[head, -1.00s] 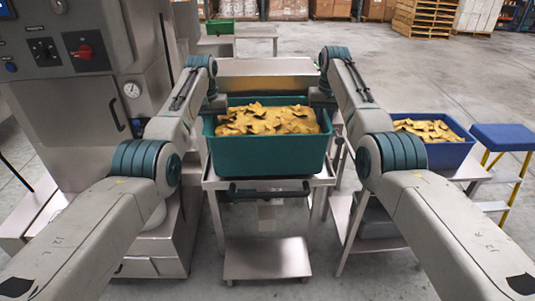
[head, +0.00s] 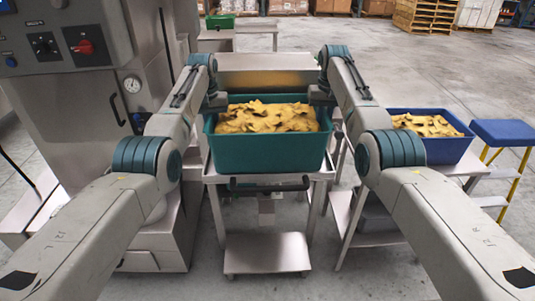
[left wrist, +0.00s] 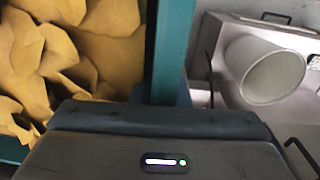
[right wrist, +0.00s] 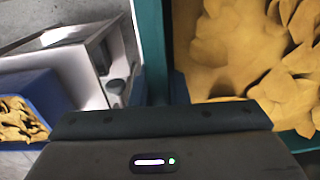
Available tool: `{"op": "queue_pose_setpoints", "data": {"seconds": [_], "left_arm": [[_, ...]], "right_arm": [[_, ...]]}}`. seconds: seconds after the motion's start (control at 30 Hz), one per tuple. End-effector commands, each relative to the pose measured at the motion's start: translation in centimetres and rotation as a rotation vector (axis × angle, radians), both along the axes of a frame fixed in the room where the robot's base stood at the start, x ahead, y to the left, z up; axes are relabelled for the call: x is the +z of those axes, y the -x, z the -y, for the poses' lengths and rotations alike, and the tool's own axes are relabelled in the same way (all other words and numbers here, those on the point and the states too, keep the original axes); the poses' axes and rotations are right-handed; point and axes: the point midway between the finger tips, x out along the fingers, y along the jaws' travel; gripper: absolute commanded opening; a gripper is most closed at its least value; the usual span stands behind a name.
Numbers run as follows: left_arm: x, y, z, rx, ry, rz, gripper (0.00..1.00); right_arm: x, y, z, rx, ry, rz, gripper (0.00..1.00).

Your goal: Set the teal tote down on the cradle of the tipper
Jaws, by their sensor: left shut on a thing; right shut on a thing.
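The teal tote (head: 268,152), full of yellow-brown chips (head: 268,117), sits level at the steel tipper frame, right over its cradle (head: 318,176). A gap or contact beneath the tote cannot be made out. My left gripper (head: 216,103) is shut on the tote's left wall, which also shows in the left wrist view (left wrist: 170,45). My right gripper (head: 321,96) is shut on the right wall, also seen in the right wrist view (right wrist: 152,45). The fingertips are mostly hidden. A dark bar handle (head: 268,187) runs across the tipper's front.
A grey control cabinet (head: 75,100) stands close on the left. On the right, a blue tote (head: 445,147) of chips rests on a steel stand, beside a blue-topped step stool (head: 503,132). A green bin (head: 220,22) is behind. Open floor lies at the back right.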

Motion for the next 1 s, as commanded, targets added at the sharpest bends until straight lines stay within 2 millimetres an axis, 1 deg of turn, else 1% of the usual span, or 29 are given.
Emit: {"op": "queue_pose_setpoints", "data": {"seconds": [0.03,0.07,0.1,0.17,0.2,0.57,0.67,0.77,0.83,1.0], "left_arm": [[0.1,0.1,1.2,-0.013,0.010,0.002,0.00],[0.0,0.1,1.2,-0.013,0.010,0.002,0.00],[-0.1,0.1,1.2,-0.012,0.009,-0.001,0.22],[-0.1,0.1,1.1,-0.012,0.008,-0.001,0.34],[-0.1,0.1,1.1,-0.012,0.007,-0.001,0.36],[-0.1,0.1,0.7,-0.008,0.003,0.000,0.36],[0.2,0.0,0.6,-0.008,0.003,0.001,0.36],[1.3,0.0,0.6,-0.008,0.003,0.003,0.36],[2.5,0.0,0.5,-0.008,0.003,0.003,0.36],[6.3,0.0,0.4,-0.008,0.003,0.004,0.36]], "right_arm": [[0.1,0.1,-1.2,0.014,-0.011,0.003,0.00],[0.1,0.1,-1.2,0.014,-0.011,0.003,0.00],[0.0,0.1,-1.2,0.014,-0.011,0.000,0.23],[0.0,0.1,-1.1,0.013,-0.010,0.000,0.34],[-0.1,0.1,-1.1,0.013,-0.009,0.000,0.36],[-0.1,0.1,-0.7,0.009,-0.005,0.000,0.36],[-0.1,0.1,-0.7,0.009,-0.005,0.000,0.36],[-0.1,0.1,-0.7,0.008,-0.005,0.000,0.36],[-0.1,0.1,-0.7,0.008,-0.004,0.000,0.36],[-0.1,0.1,-0.6,0.008,-0.004,0.000,0.36]]}}
